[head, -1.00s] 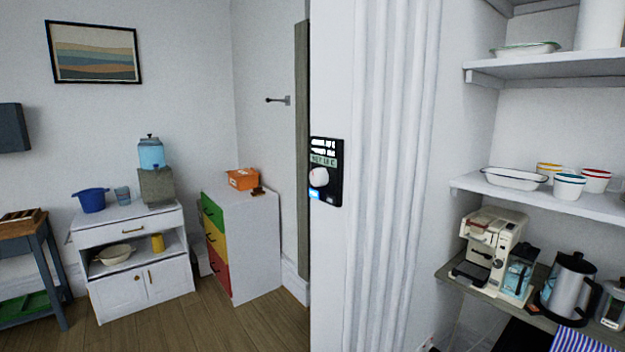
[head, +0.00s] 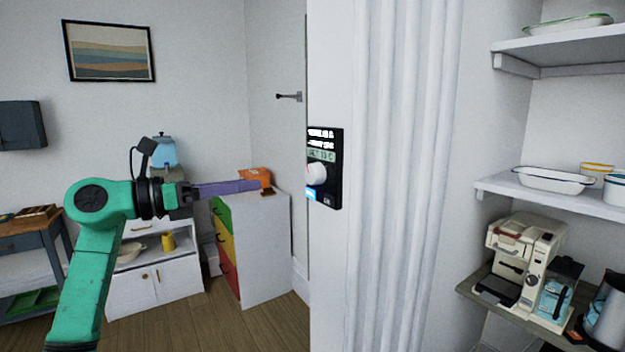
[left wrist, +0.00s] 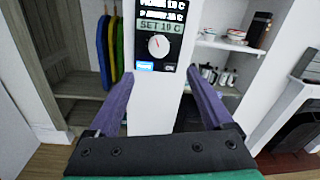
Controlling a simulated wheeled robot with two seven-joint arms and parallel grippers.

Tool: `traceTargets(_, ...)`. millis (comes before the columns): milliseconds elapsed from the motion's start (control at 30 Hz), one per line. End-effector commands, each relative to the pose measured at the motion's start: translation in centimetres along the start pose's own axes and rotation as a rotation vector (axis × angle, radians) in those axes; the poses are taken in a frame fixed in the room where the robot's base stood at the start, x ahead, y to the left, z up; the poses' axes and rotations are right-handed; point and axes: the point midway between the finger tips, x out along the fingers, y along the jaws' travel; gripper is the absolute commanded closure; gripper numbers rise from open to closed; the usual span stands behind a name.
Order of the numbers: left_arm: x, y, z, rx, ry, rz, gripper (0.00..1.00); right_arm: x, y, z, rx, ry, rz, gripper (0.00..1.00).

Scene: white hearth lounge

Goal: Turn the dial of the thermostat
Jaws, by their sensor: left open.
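The thermostat is a black panel (head: 324,192) on the narrow edge of a white wall, with a white round dial (head: 316,173) and a small display above it. In the left wrist view the thermostat (left wrist: 177,63) is straight ahead, its dial (left wrist: 158,45) has a red mark, and its display reads "SET 10 C". My left gripper (head: 254,186) is open and empty, to the left of the thermostat and apart from it. In the left wrist view its two purple fingers (left wrist: 158,93) stand wide apart, below the dial. My right gripper is not in view.
The fluted white wall trim (head: 395,180) is right of the thermostat. Further right are a coffee machine (head: 525,265) and white shelves (head: 540,195) with dishes. A cabinet with coloured drawers (head: 265,245) stands behind my left gripper. The space before the thermostat looks clear.

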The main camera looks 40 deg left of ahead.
Motion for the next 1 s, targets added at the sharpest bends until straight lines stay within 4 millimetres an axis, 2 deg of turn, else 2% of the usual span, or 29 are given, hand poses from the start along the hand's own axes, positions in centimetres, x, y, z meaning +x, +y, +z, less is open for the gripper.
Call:
traceTargets(167, 3.3, -0.1, 0.5, -0.009, 0.001, -0.003, 0.15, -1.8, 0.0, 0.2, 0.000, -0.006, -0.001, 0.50)
traceTargets(400, 9.8, -0.1, 0.7, -0.013, 0.000, -0.005, 0.15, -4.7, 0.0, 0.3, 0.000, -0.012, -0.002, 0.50)
traceTargets(533, 12.6, -0.1, 0.6, -0.013, -0.003, -0.005, 0.15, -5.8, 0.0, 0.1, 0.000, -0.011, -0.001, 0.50)
traceTargets(700, 14.1, 0.1, 0.2, -0.014, -0.004, -0.002, 0.15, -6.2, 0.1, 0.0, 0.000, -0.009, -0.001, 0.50)
traceTargets(933, 14.2, 0.1, 0.0, -0.014, -0.004, -0.002, 0.15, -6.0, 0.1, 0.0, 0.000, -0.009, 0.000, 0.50)
traceTargets(1000, 14.2, 0.1, 0.0, -0.014, -0.004, -0.002, 0.42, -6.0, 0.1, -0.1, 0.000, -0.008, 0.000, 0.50)
